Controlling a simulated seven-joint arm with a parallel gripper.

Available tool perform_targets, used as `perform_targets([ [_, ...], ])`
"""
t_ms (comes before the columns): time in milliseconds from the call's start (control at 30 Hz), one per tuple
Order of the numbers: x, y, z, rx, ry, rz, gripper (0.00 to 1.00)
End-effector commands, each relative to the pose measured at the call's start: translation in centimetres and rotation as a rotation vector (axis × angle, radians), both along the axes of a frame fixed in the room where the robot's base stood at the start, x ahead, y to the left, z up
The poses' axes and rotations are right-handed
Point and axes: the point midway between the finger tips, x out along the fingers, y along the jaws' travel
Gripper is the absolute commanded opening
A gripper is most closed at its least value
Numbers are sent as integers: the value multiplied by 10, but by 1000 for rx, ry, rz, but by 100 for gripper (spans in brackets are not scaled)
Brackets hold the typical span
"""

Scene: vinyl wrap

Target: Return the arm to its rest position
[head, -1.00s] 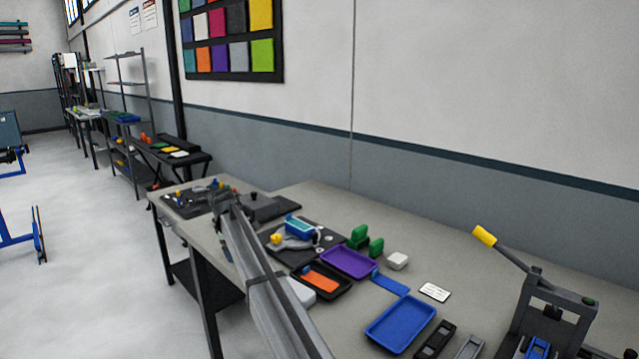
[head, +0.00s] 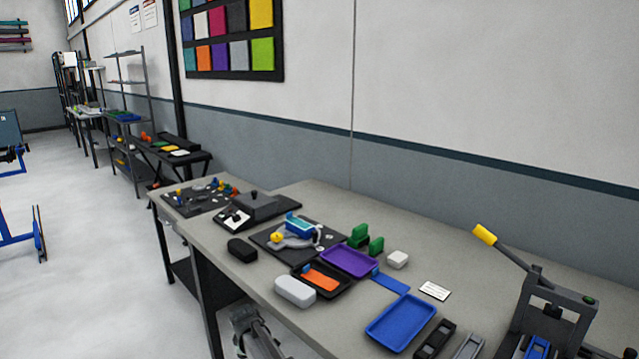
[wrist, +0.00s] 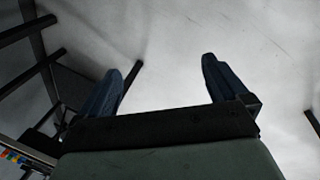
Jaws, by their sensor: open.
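My gripper (wrist: 163,88) shows in the wrist view with its two dark blue fingers spread wide apart. Nothing is between them; the pale floor lies beyond. In the head view a part of my arm (head: 257,335) shows low at the bottom, in front of and below the table's front edge. The fingertips cannot be made out in the head view.
The grey table (head: 255,290) holds a light grey rounded block (head: 295,291), a black block (head: 242,250), a purple tray (head: 349,262), a blue tray (head: 401,323) and a lever press (head: 545,310). Dark table legs (wrist: 40,70) show left in the wrist view.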

Motion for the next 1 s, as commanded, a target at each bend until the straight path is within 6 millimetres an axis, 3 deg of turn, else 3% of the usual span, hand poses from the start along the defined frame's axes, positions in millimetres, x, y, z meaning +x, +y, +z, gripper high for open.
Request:
perform_targets([
  [33, -16, -27, -21, 0, 31, -52, 100],
  [100, -32, -56, -45, 4, 70, -123, 100],
  [267, -74, -119, -96, 5, 155, -285, 100],
  [500, -150, -203, -158, -13, 276, -532, 100],
  [800, -259, -289, -212, -68, 418, -839, 100],
  [1000, -339, -332, -233, -118, 510, -1042, 100],
])
